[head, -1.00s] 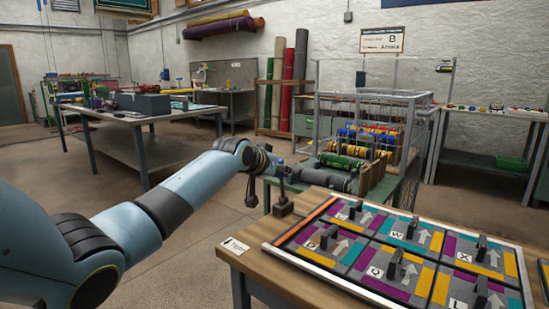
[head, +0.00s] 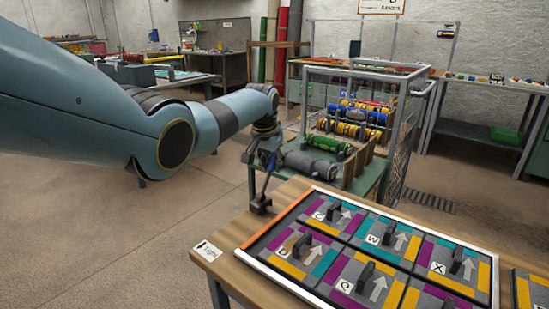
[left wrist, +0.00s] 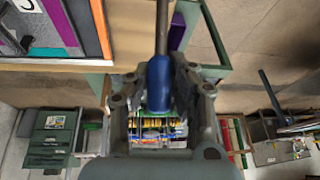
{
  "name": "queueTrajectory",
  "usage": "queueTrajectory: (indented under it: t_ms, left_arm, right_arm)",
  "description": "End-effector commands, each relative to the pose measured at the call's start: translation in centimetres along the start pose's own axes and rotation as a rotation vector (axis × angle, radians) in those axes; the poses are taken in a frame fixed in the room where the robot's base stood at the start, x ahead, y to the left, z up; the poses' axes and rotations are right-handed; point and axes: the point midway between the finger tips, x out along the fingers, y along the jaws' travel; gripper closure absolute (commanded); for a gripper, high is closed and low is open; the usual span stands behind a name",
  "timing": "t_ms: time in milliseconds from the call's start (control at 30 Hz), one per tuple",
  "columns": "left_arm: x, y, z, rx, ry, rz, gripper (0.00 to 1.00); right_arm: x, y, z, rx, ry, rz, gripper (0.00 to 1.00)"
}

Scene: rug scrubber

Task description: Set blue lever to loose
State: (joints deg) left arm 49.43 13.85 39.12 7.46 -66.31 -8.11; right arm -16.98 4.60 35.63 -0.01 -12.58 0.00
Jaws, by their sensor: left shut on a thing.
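The blue lever has a thin dark shaft rising from a dark base block (head: 261,204) at the table's far left corner. In the head view its shaft leans slightly right toward the top, where my gripper mostly hides the handle. In the left wrist view the blue lever's handle (left wrist: 159,84) sits between my fingers, with the shaft running up out of the picture. My left gripper (head: 266,160) is shut on this blue handle, above the base; it also shows in the left wrist view (left wrist: 158,95). My right gripper is out of view.
A wooden table (head: 231,264) carries a small white tag (head: 207,250) and a framed panel (head: 276,263) of colored patches with black handles, right of the lever. Behind stands a green bench (head: 368,182) with a wire cage and colored rollers. Open floor lies left.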

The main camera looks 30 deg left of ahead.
Motion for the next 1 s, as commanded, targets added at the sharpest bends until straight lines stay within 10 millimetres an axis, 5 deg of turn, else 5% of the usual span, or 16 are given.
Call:
queueTrajectory:
  t_ms: [600, 633, 800, 1000]
  left_arm:
    - [0.15, 0.22, 0.32, 0.004, -0.035, 0.0, 1.0]
    - [0.15, 0.22, 0.32, 0.004, -0.035, 0.0, 0.77]
    - [0.14, 0.15, 0.33, 0.004, -0.036, -0.001, 0.55]
    - [0.13, 0.08, 0.35, 0.004, -0.036, -0.002, 0.54]
  right_arm:
    - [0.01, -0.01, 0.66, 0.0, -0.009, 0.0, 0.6]
    - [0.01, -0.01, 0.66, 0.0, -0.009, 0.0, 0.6]
    - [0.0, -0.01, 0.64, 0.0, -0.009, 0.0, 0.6]
    - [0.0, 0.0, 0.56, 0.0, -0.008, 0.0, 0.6]
